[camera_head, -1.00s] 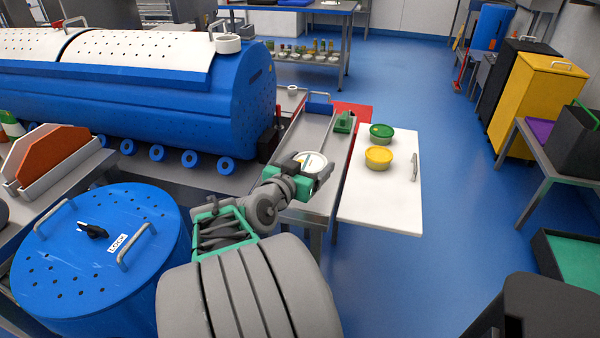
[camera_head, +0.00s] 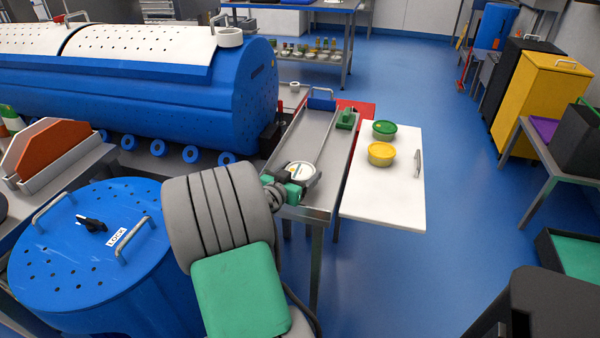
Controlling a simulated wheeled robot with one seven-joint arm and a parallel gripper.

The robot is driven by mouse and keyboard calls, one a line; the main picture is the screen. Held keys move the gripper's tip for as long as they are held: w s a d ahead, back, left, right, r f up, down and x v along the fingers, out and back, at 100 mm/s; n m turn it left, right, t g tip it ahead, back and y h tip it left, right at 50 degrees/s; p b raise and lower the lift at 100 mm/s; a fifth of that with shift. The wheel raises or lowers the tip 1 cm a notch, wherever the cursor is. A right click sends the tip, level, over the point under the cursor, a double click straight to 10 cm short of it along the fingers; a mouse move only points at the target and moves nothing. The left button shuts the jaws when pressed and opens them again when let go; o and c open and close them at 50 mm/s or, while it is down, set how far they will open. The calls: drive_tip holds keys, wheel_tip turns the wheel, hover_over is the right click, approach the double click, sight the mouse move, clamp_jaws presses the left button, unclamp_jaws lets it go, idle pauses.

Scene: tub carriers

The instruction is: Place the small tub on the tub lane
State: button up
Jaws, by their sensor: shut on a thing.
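A small tub with a white lid (camera_head: 301,169) is at the near end of the metal lane, between my gripper's fingers. My gripper (camera_head: 304,181) is shut on it, reaching in from the lower left. The tub lane (camera_head: 312,128) is a long grey metal channel with raised sides, running away from me; its middle is bare. The tub's underside is hidden, so I cannot tell whether it touches the lane floor.
A large blue machine (camera_head: 150,105) stands left, a blue drum (camera_head: 60,240) nearer.

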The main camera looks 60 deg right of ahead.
drive_tip(key=o, duration=1.5)
drive_tip(key=shift+o, duration=0.2)
